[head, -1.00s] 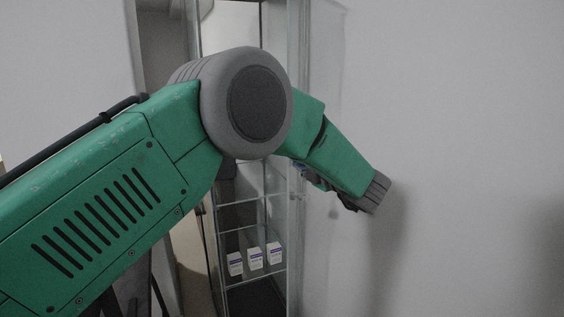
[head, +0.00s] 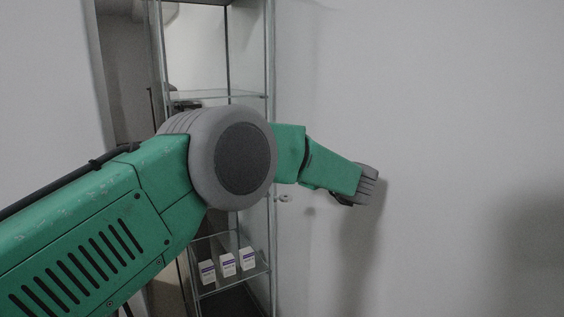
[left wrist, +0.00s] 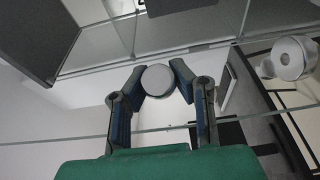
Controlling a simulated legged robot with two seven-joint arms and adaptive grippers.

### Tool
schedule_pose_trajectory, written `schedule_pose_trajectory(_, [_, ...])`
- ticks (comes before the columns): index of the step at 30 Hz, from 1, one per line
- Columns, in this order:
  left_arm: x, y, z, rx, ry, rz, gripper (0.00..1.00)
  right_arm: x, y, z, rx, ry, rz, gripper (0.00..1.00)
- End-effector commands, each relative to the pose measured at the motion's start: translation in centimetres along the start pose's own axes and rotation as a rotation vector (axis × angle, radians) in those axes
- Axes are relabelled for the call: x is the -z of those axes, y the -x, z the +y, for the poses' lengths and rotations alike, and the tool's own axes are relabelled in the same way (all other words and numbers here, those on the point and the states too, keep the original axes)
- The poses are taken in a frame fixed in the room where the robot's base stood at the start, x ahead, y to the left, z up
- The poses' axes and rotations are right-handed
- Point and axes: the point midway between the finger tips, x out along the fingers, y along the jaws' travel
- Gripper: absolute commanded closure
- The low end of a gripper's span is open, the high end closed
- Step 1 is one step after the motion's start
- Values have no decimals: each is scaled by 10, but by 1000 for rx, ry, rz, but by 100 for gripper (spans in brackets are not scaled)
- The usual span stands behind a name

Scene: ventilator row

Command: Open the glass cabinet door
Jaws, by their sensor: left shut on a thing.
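The glass cabinet (head: 268,60) stands left of centre in the head view, with clear panes and thin metal edges. A small pale round knob (head: 284,197) shows beside its right glass edge. How far the door stands open I cannot tell. My right gripper is not in view.
Several small white boxes (head: 228,265) stand on a lower glass shelf. The white wall (head: 460,100) fills the right side of the head view, with my arm's shadow on it. Another round pale fitting (left wrist: 290,58) shows at the right in the left wrist view.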

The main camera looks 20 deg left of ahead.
Motion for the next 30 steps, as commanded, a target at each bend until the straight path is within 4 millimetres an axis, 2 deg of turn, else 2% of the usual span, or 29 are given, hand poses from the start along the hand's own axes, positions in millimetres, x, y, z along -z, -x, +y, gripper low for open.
schedule_pose_trajectory(1, [1,2,-8,11,-12,2,74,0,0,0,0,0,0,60])
schedule_pose_trajectory(3, [1,2,-8,11,-12,2,55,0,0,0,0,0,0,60])
schedule_pose_trajectory(14, [0,5,-3,4,-4,0,55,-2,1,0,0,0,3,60])
schedule_pose_trajectory(24, [-1,58,-5,5,-6,-1,55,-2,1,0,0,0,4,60])
schedule_pose_trajectory(30, [-1,75,-6,6,-8,1,55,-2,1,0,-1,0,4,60])
